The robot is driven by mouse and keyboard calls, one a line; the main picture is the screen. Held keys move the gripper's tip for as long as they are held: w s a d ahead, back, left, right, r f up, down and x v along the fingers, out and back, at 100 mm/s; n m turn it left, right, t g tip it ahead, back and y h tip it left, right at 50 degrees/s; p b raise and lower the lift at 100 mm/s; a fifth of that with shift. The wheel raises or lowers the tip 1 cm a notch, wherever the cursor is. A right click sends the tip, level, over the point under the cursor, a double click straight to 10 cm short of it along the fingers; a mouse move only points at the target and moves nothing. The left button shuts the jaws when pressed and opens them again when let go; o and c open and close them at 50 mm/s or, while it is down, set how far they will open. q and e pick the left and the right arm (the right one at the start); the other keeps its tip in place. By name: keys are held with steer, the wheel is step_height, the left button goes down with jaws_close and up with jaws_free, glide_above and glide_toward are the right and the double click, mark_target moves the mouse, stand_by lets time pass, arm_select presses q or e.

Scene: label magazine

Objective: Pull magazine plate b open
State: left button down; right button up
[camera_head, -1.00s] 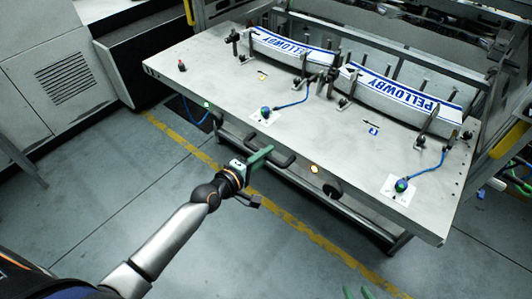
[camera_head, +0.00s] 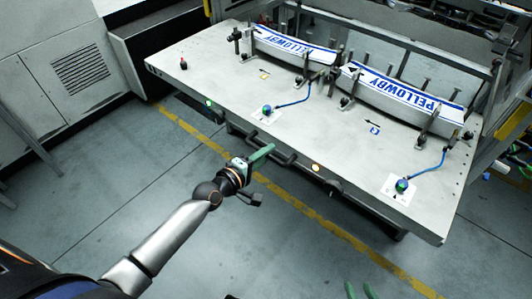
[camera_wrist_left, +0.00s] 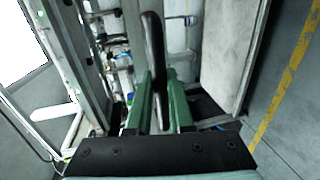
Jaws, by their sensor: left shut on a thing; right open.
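The magazine plate (camera_head: 210,80) is a big flat grey steel plate, standing out over the floor from its frame. I cannot read a letter b on it. A dark handle (camera_head: 283,158) sits on its front edge. My left gripper (camera_head: 264,152), with green fingers, is at the left part of this handle. In the left wrist view the black handle (camera_wrist_left: 154,50) stands between the green fingers (camera_wrist_left: 157,105), which are shut on it. My right gripper (camera_head: 359,290) shows only as two green fingertips, apart and empty, at the bottom edge, away from the plate.
Two white-and-blue PELLOWBY labels (camera_head: 405,88) lie on curved holders among posts at the plate's back. Blue cables run to green-topped knobs (camera_head: 402,185). A grey cabinet (camera_head: 75,70) stands at the left. The floor (camera_head: 290,240) in front is clear, with a yellow line.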

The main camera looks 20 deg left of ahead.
arm_select(q)
steer(key=c, duration=0.8)
jaws_free()
steer(key=shift+s, duration=0.1)
steer(key=p+v, duration=0.1)
steer(key=v, duration=1.1)
arm_select(e)
steer(key=shift+s+d+r, duration=0.1)
steer(key=shift+d+r, duration=0.15)
steer(key=shift+d, duration=0.1)
arm_select(q)
steer(key=shift+s, duration=0.15)
arm_select(e)
steer(key=shift+a, duration=0.1)
arm_select(q)
steer(key=s+d+f+m+g+y+p, duration=0.1)
steer(key=s+d+f+m+g+p, duration=0.1)
steer(key=s+m+p, duration=0.2)
steer(key=s+d+f+m+g+y+p, duration=0.2)
steer(key=s+m+p, duration=0.3)
steer(key=s+m, duration=0.4)
steer(key=d+f+m+g, duration=0.1)
steer(key=m, duration=0.2)
steer(key=shift+s, duration=0.35)
arm_select(e)
step_height(320, 180, up, 7)
steer(key=s+d+h, duration=0.1)
steer(key=d, duration=0.1)
steer(key=shift+s+r+m, duration=0.2)
steer(key=shift+m, duration=0.1)
